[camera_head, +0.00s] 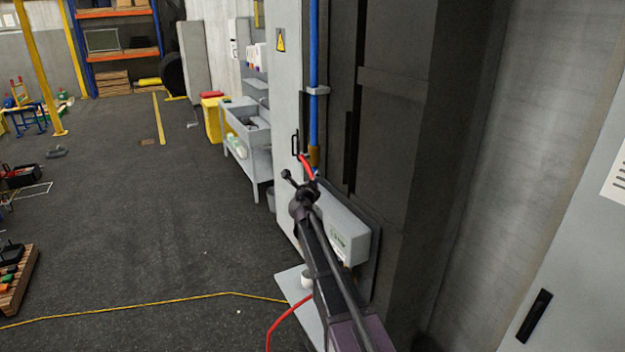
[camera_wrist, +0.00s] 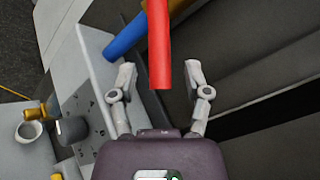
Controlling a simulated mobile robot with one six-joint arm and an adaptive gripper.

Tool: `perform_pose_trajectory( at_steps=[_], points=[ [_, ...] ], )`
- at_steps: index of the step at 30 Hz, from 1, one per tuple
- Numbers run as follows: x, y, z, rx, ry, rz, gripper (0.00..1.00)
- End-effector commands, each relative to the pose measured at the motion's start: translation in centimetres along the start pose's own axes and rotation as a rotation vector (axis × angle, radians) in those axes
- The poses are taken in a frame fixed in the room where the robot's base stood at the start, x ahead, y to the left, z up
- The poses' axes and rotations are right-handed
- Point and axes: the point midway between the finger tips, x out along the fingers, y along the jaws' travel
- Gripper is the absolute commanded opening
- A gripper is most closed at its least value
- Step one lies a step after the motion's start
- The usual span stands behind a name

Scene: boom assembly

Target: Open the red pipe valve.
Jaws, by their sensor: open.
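The red valve handle (camera_head: 306,166) sits at the lower end of the blue vertical pipe (camera_head: 314,75), by a brass-coloured valve body (camera_head: 314,155). In the wrist view the red handle (camera_wrist: 158,45) reaches down from the top edge, and its free end lies between my two fingertips. My gripper (camera_wrist: 160,80) is open, with one finger on each side of the handle and a visible gap on both sides. In the head view my gripper (camera_head: 300,182) is just below the handle. Whether the handle touches the palm cannot be told.
A grey box (camera_head: 345,232) is mounted on the wall beside my arm. A grey cabinet (camera_head: 575,230) stands at the right. A red hose (camera_head: 283,322) and a white table (camera_head: 292,285) are low near my arm. The floor (camera_head: 160,220) at left is largely clear.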

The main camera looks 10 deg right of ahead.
Motion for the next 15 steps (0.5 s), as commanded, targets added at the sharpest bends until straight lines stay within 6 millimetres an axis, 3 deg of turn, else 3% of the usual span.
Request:
perform_pose_trajectory(
  at_steps=[13, 14, 15],
  points=[
    [0.71, 0.01, 0.02, 0.000, -0.001, 0.001, 0.62],
    [0.71, 0.02, 0.02, 0.000, -0.001, 0.001, 0.59],
    [0.71, 0.02, 0.02, 0.000, -0.001, 0.001, 0.47]
  ],
)
